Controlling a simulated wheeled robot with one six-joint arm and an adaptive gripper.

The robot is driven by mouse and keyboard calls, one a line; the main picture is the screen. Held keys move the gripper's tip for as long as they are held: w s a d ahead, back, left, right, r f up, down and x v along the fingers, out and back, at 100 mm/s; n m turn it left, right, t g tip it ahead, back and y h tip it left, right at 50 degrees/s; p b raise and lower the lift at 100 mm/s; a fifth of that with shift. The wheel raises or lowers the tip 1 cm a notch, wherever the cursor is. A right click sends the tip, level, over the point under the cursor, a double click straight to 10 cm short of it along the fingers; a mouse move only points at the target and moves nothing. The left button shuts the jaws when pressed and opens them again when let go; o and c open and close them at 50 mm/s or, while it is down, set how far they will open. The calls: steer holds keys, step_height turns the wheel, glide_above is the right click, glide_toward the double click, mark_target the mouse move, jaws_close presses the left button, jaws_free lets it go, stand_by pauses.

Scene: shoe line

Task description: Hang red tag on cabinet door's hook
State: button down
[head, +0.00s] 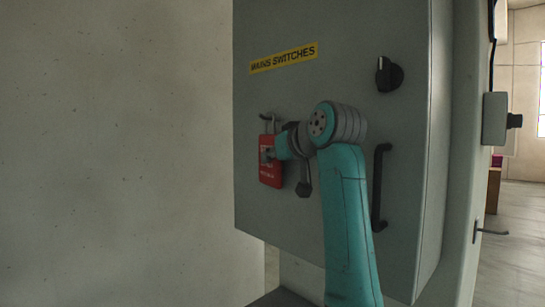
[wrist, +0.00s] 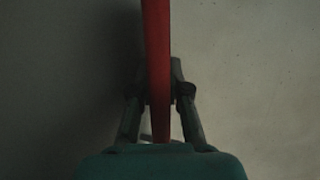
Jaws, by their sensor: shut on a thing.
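The red tag (head: 271,174) hangs upright in front of the grey cabinet door (head: 335,220), near its left edge. Its grey loop (head: 274,124) sticks up at the small dark hook (head: 264,116) on the door. Loop and hook overlap in the head view; I cannot tell whether the loop is around the hook or only beside it. My gripper (head: 268,154) is shut on the tag. In the wrist view the tag (wrist: 158,60) shows edge-on as a red strip between the two fingers of my gripper (wrist: 160,95). The hook does not show there.
The door bears a yellow "MAINS SWITCHES" label (head: 283,58), a black knob (head: 389,74) and a black bar handle (head: 379,188) close to the right of my arm. A bare wall (head: 115,150) is at left. A grey box (head: 496,119) is at right.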

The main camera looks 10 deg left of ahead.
steer(key=c, duration=1.1)
jaws_free()
steer(key=shift+o, duration=0.2)
